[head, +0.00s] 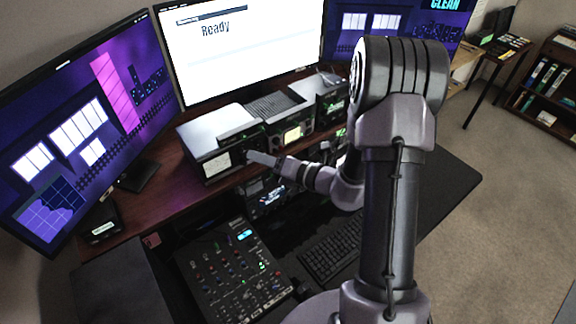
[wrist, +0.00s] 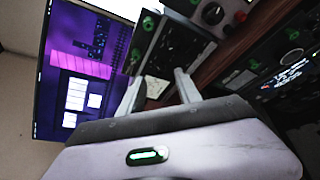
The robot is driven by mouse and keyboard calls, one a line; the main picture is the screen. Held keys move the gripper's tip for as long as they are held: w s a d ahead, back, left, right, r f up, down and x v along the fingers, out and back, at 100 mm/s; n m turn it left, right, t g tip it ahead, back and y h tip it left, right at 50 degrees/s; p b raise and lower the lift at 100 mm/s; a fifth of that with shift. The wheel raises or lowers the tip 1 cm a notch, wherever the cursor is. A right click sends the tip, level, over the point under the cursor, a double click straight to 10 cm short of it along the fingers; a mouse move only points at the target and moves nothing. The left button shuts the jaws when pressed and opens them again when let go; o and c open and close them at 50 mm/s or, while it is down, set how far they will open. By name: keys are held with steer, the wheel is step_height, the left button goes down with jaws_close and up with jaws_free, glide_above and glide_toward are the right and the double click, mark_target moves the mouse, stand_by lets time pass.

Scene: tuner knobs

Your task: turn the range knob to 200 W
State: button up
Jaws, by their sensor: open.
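My gripper (head: 262,158) is in front of the left tuner box in the head view. That box (head: 208,142) has a pale top and a lit white meter (head: 217,165) on its front. In the wrist view the two fingers of my gripper (wrist: 159,77) are apart with nothing held between them. Beyond the fingertips is a dark panel (wrist: 172,48) with green knobs at its edge, one upper (wrist: 148,24) and one lower (wrist: 136,56). I cannot read any labels, so I cannot tell which knob is the range knob or where it points.
More boxes stand to the right, one with a lit yellowish meter (head: 292,134). A mixer (head: 232,270) and a keyboard (head: 332,248) lie in front. Monitors (head: 240,45) stand behind. The wooden desk edge (wrist: 228,55) runs close to the fingers.

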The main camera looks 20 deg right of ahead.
steer(key=v, duration=1.3)
steer(key=shift+w, duration=0.1)
